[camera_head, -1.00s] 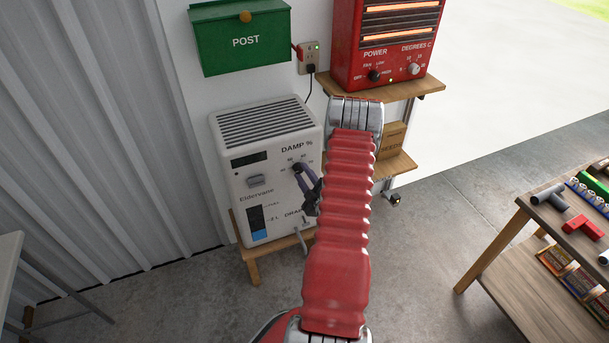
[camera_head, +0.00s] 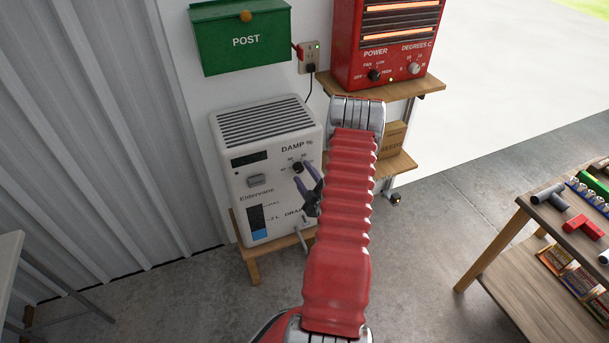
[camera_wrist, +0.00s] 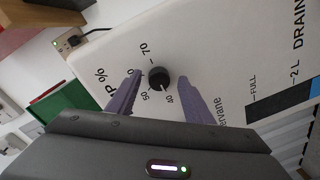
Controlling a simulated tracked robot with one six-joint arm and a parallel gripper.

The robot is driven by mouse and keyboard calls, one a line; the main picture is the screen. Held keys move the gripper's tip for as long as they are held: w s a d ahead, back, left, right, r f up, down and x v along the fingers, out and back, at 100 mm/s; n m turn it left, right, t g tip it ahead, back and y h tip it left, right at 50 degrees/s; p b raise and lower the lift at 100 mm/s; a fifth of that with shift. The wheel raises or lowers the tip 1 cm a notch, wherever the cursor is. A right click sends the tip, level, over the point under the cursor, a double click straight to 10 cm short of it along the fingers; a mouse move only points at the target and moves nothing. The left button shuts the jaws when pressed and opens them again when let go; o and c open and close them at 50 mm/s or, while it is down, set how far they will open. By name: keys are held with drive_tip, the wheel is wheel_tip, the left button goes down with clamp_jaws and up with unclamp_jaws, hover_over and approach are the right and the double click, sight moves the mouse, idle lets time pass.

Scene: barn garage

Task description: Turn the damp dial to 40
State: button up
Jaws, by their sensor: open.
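The damp dial (camera_head: 297,167) is a small black knob on the white dehumidifier (camera_head: 236,188), under the words DAMP %. In the wrist view the dial (camera_wrist: 158,77) shows with its numbers around it. A light mark at its lower edge points toward 40; I cannot tell whether it is the pointer or a scale tick. My gripper (camera_head: 304,172) is open in front of the dial. In the wrist view the purple fingers of my gripper (camera_wrist: 160,78) stand on either side of the dial, with gaps visible, apparently not touching it. The left finger partly covers a number.
A red heater (camera_head: 388,45) with its own knobs stands on a wooden shelf (camera_head: 400,86) above right. A green post box (camera_head: 240,38) and a plugged socket (camera_head: 309,58) are on the wall. A workbench (camera_head: 560,215) with pipe parts stands at right. Floor between is clear.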

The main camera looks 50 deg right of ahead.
drive_tip(key=v, duration=1.3)
drive_tip(key=shift+s, duration=0.15)
drive_tip(key=shift+a+f, duration=0.1)
